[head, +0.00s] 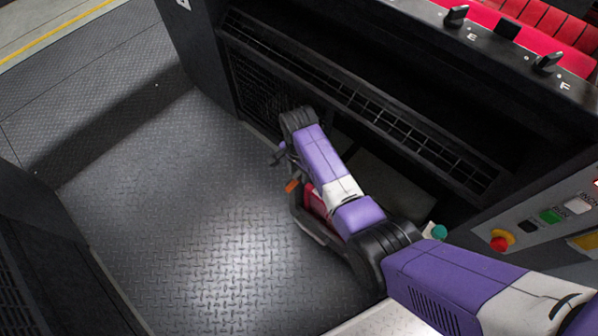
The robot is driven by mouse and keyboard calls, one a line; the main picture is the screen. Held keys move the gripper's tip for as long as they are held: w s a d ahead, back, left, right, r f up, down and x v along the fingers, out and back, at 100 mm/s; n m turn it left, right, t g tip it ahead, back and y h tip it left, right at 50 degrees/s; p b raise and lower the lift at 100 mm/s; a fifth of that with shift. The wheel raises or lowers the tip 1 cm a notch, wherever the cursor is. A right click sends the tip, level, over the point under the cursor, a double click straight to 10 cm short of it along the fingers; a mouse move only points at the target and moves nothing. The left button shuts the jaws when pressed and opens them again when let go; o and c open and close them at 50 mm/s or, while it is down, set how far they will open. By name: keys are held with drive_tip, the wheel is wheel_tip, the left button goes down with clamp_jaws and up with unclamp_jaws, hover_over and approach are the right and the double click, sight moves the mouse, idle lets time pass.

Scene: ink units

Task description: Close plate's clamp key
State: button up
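On the dark top panel at the upper right stand black, key-like levers marked with letters. One lever (456,16) is by the letter E and another lever (548,62) is by the letter F. I cannot tell which, if either, is the plate's clamp key, and I cannot make out a plate. My purple and white arm reaches from the lower right to the middle. The end of my arm, with my gripper (279,154), is small and dark there, partly hidden by my own links. It is well apart from the levers, and its fingers are not clear.
A dark machine front with a long grille (370,100) runs behind my arm. A control panel (555,220) with a red emergency button (501,240) is at the right. A low object with red and orange parts (293,185) lies by my arm. Patterned metal floor (170,200) is free at the left.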

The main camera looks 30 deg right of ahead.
clamp_jaws()
drive_tip(key=shift+n, duration=0.3)
drive_tip(key=n+p, duration=0.2)
drive_tip(key=n, duration=0.1)
drive_tip(key=shift+n, duration=0.3)
drive_tip(key=n+p, duration=0.1)
drive_tip(key=n, duration=0.3)
drive_tip(key=shift+n, duration=0.3)
drive_tip(key=n+p, duration=0.1)
drive_tip(key=n, duration=0.3)
drive_tip(key=shift+n, duration=0.3)
drive_tip(key=n, duration=0.4)
drive_tip(key=shift+n+p, duration=0.3)
drive_tip(key=shift+p, duration=0.05)
